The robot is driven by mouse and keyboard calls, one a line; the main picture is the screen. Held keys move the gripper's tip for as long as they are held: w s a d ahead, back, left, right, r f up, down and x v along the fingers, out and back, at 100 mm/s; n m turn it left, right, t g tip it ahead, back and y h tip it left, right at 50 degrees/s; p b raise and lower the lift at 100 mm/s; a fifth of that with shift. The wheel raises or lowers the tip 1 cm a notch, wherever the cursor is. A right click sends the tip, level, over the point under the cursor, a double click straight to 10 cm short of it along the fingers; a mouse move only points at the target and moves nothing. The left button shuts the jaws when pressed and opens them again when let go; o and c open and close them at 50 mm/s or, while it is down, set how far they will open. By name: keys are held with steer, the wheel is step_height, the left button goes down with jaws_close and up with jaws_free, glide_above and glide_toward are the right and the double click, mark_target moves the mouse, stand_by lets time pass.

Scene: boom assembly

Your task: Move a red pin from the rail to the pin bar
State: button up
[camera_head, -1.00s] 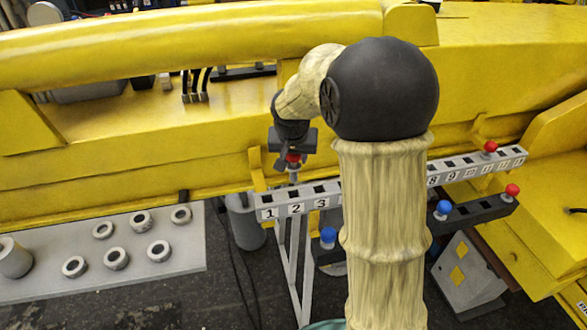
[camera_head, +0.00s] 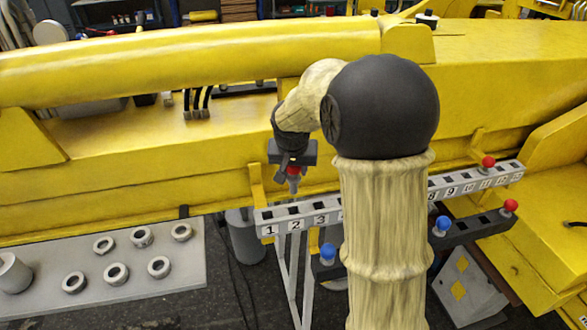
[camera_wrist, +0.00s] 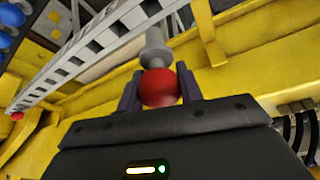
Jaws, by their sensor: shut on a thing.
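My gripper (camera_head: 292,172) is shut on a red pin (camera_head: 293,182), holding its round red head; its grey shank points down. The pin is above and behind the left end of the light grey numbered bar (camera_head: 268,215), near the number 2, and looks clear of it. In the wrist view, the red head (camera_wrist: 158,87) sits between the two fingers, with the grey shank beyond. Another red pin (camera_head: 488,162) stands toward the right end of the numbered bar. A third red pin (camera_head: 510,206) stands on the lower dark bar (camera_head: 468,229). My arm hides the middle of both bars.
Blue pins (camera_head: 327,251) (camera_head: 442,224) stand on the dark bar. The yellow boom (camera_head: 120,180) runs close behind my gripper. A grey plate (camera_head: 190,270) with several metal rings lies at the lower left. Open slots show at the numbered bar's left end.

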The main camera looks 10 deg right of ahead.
steer(key=shift+r+p, duration=1.95)
steer(key=shift+r, duration=1)
